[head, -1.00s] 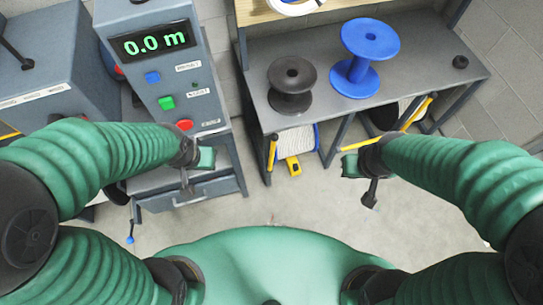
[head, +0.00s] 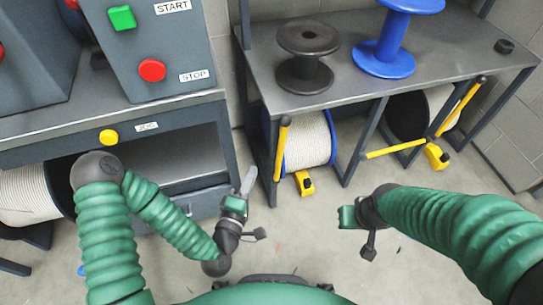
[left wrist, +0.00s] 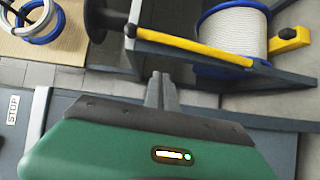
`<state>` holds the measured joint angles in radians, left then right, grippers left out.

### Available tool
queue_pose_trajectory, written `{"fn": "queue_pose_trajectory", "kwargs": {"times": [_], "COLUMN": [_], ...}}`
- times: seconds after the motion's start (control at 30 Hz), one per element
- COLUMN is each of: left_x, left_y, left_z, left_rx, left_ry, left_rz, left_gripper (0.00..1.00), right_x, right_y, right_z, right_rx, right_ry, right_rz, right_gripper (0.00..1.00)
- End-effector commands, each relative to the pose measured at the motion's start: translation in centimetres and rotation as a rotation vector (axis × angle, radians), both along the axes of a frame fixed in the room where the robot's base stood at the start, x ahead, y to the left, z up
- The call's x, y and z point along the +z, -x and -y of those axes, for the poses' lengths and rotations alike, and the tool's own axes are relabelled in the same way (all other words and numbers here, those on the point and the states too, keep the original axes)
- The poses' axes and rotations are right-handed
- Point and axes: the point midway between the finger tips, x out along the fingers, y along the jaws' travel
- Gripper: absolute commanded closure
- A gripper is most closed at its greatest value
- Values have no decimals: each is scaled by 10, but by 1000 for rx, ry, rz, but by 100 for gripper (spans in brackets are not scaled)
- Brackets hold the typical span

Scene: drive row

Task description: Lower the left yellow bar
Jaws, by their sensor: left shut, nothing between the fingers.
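The left yellow bar (head: 280,150) stands nearly upright at the front left of the rack, with a black knob at its top. In the left wrist view the yellow bar (left wrist: 195,47) runs across in front of a white rope spool.
The rack (head: 300,100) carries a black spool (head: 305,62) and a blue spool (head: 385,45). A white rope spool (head: 306,138) sits beneath, beside a yellow floor piece (head: 304,183). More yellow bars (head: 461,105) are at right. A control cabinet (head: 160,45) stands left. Floor between is clear.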

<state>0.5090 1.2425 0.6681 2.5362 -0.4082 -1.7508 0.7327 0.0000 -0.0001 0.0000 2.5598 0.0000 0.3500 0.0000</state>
Motion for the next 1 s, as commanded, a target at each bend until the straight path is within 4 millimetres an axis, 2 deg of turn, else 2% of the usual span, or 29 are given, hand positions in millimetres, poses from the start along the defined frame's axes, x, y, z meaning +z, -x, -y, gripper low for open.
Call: {"fn": "queue_pose_trajectory", "kwargs": {"times": [0.47, 0.53, 0.7, 1.0], "left_x": [-7, -9, -7, -5], "left_y": [-93, -98, -107, -109], "left_z": [29, 41, 57, 60], "left_rx": [-2, -5, -3, -2], "left_ry": [-6, -5, -7, -8], "left_rz": [1, 1, -1, -1], "left_gripper": [100, 100, 100, 100], "right_x": [-40, -47, -54, -54], "right_y": [0, 0, 0, 0], "right_z": [0, 0, 0, 0], "right_rx": [0, 0, 0, 0], "right_ry": [0, 0, 0, 0], "right_rz": [0, 0, -1, 0], "right_gripper": [100, 100, 100, 100]}}
